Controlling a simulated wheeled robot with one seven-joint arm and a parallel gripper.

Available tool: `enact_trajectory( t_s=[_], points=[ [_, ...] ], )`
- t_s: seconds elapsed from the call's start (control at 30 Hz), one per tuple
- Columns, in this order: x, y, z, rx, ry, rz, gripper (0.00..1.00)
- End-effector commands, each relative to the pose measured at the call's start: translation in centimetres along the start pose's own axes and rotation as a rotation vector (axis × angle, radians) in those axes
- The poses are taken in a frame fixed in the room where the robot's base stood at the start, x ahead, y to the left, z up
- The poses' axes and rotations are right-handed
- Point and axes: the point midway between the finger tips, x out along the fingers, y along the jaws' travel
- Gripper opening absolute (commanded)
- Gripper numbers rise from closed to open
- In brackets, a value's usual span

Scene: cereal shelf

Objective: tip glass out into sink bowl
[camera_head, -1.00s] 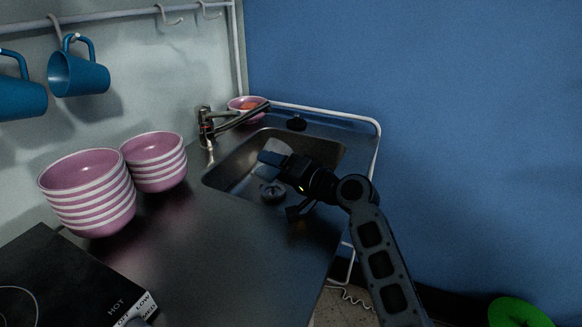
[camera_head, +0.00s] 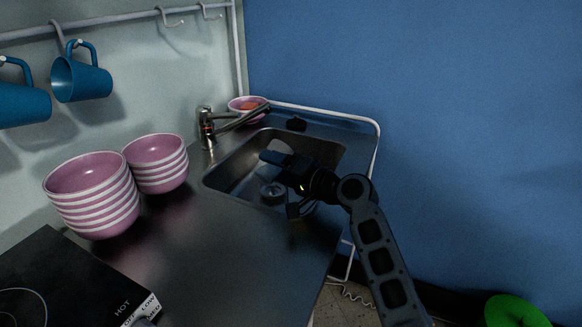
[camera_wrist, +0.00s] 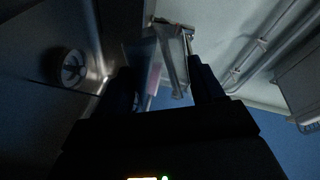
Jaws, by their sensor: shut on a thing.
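My gripper (camera_head: 277,172) is over the sink bowl (camera_head: 233,172), on its near right side. It is turned so that one dark finger shows edge-on above the basin. In the wrist view my gripper (camera_wrist: 165,78) has its two fingers apart, shut on the glass.
A metal tap (camera_head: 207,130) stands behind the sink, its spout reaching right. Stacked pink bowls (camera_head: 92,200) (camera_head: 158,165) stand on the left counter. Blue mugs (camera_head: 82,80) hang above. A white rail (camera_head: 376,150) edges the sink's right.

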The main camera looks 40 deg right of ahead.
Motion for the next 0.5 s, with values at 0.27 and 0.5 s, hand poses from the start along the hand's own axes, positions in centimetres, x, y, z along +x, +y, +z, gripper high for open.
enact_trajectory(
  t_s=[0.27, 0.5],
  points=[
    [-0.02, -0.36, -0.19, 0.036, -0.004, -0.001, 0.17],
    [-0.05, -0.49, -0.30, 0.062, -0.007, 0.000, 0.17]
  ],
)
